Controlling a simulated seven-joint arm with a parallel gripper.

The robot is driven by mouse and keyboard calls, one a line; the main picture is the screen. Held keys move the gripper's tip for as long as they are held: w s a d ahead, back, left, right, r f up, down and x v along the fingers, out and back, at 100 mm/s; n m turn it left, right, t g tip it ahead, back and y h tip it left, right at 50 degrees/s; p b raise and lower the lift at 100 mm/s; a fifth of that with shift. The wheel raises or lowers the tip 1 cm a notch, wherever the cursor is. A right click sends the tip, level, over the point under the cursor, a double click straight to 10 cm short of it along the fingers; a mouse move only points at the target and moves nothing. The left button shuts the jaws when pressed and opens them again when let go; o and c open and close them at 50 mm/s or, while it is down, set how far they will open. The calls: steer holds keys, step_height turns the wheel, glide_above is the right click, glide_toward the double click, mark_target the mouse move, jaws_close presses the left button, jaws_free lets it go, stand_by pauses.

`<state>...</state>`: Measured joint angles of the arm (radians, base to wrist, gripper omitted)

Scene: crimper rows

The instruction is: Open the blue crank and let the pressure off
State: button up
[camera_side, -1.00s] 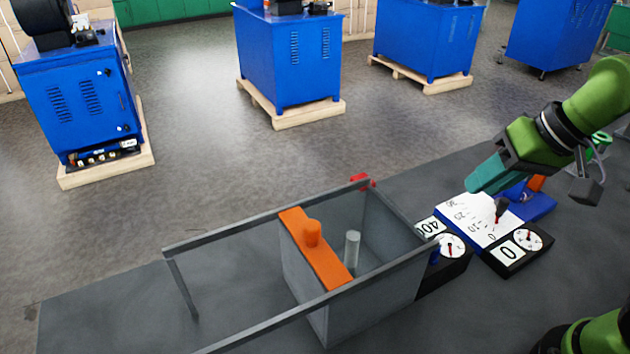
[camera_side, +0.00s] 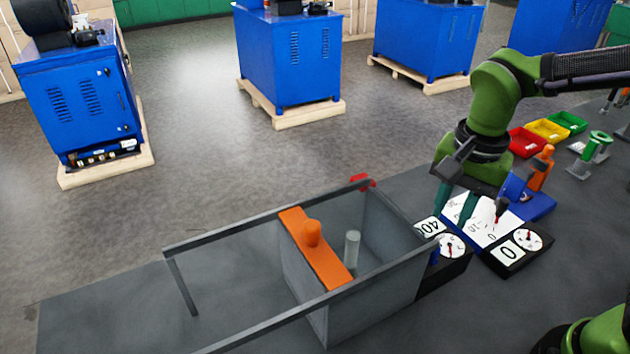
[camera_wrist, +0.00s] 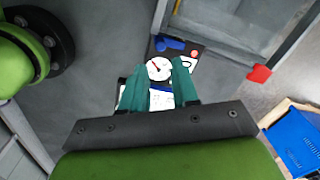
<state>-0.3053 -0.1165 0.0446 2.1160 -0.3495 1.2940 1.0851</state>
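The blue crank (camera_side: 435,256) is a small blue piece at the left side of a black gauge box (camera_side: 456,266) marked 40, close to the grey tank. In the wrist view the blue crank (camera_wrist: 170,44) lies just beyond the white dial (camera_wrist: 158,69). My gripper (camera_side: 451,222) points down above and behind that box. Its two teal fingers are apart with nothing between them. In the wrist view my gripper (camera_wrist: 159,64) frames the dial, with the crank a little beyond the fingertips. The crank's exact angle is too small to tell.
A grey open tank (camera_side: 385,285) with an orange crossbar (camera_side: 318,252) stands left of the gauge box. A second gauge box (camera_side: 515,250) reading 0 and a white chart (camera_side: 462,213) are to the right. Red, yellow and green bins (camera_side: 547,130) stand farther back.

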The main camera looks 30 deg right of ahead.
steer(key=f, duration=0.8)
steer(key=shift+w+a+f, duration=0.1)
steer(key=shift+w+f, duration=0.1)
steer(key=shift+f, duration=0.05)
jaws_close()
